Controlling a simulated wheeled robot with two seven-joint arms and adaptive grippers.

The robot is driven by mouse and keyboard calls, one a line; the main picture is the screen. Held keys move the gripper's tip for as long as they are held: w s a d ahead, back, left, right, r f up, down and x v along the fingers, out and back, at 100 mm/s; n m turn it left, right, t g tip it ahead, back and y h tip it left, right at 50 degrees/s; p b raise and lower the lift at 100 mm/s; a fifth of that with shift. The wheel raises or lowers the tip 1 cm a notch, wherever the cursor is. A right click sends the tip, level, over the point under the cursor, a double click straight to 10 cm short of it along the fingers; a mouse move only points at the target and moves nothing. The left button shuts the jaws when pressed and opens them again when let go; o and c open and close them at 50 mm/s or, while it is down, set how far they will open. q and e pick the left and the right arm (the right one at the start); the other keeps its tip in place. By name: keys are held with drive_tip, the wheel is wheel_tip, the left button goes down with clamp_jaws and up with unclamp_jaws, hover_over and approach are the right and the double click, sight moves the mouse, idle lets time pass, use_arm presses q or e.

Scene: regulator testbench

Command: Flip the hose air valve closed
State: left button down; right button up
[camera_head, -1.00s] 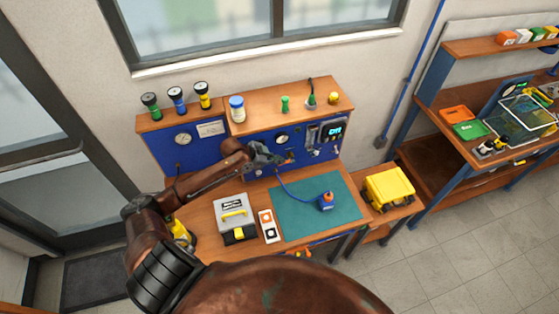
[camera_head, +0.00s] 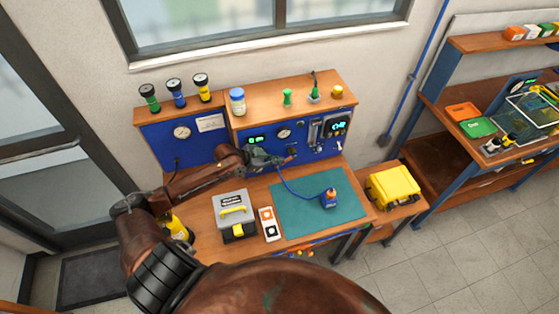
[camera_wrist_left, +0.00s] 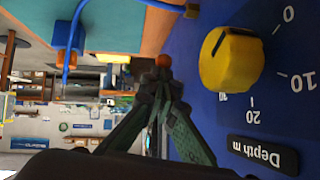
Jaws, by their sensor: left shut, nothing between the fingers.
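My left gripper (camera_head: 279,160) is shut and empty, held just in front of the blue test panel (camera_head: 205,152). In the left wrist view its fingertips (camera_wrist_left: 163,76) meet right at a small orange ball (camera_wrist_left: 163,61), which looks like the valve handle's tip; I cannot tell whether they touch. The valve's body and handle angle are mostly hidden. A blue hose (camera_head: 296,190) runs from the panel near the gripper to a blue block with an orange top (camera_head: 329,199) on the green mat (camera_head: 290,222). My right gripper is not in view.
A yellow depth knob (camera_wrist_left: 230,60) stands out from the panel close beside the left fingers. A yellow box (camera_head: 393,187) stands on the right. Bottles and torches line the shelf.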

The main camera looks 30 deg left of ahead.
use_arm(q)
drive_tip(key=shift+w+d+f+b, duration=0.15)
drive_tip(key=shift+f+b, duration=0.95)
drive_tip(key=shift+f, duration=0.5)
drive_tip(key=s+a+r, duration=0.1)
drive_tip(key=s+a, duration=0.5)
drive_tip(key=s, duration=0.5)
drive_tip(key=shift+a+b, duration=0.35)
drive_tip(key=shift+b, duration=0.1)
